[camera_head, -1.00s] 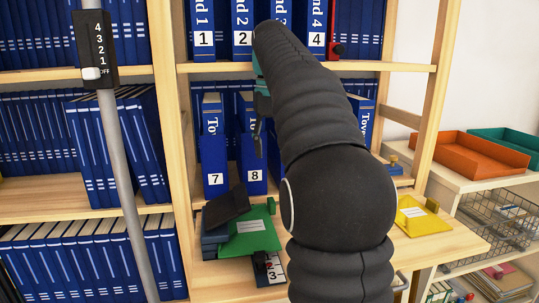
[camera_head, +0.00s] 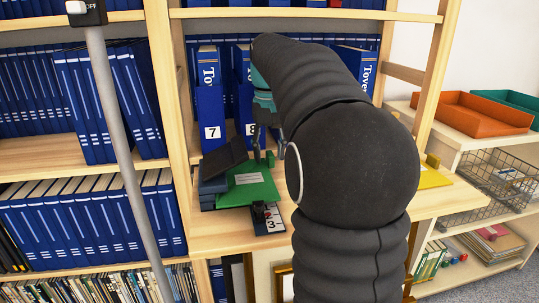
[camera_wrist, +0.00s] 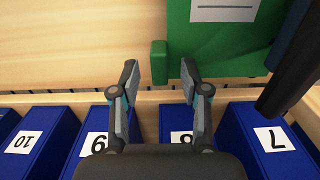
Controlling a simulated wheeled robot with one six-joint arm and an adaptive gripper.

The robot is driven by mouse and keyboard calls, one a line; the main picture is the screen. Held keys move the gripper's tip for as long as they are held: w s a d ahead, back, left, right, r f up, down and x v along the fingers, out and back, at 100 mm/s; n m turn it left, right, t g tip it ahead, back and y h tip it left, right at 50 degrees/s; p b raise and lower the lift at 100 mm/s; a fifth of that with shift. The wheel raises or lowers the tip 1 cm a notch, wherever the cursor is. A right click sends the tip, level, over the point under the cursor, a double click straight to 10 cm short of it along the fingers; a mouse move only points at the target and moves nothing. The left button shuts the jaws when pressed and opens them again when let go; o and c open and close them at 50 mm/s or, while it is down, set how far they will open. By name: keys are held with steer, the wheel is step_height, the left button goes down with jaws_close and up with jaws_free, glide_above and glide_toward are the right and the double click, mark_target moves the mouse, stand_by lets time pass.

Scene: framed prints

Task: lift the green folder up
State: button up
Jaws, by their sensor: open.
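Nothing is held. I cannot tell how far the fingertips are above or around the tab.
A black folder (camera_head: 223,158) leans on the stack beside the green folder. Blue binders (camera_head: 211,110) stand close behind. A yellow folder (camera_head: 432,178) lies to the right, partly behind my arm. Orange tray (camera_head: 470,116) stands farther right.

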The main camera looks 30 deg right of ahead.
steer(key=shift+f, duration=0.25)
jaws_close()
steer(key=shift+d, duration=0.1)
steer(key=shift+s+d+p, duration=0.25)
steer(key=shift+d+p, duration=0.05)
steer(key=shift+d, duration=0.55)
steer(key=shift+s+d+p, duration=0.25)
steer(key=shift+d, duration=0.6)
steer(key=shift+s+d+p, duration=0.25)
steer(key=shift+d+p, duration=0.05)
steer(key=shift+d, duration=0.55)
jaws_free()
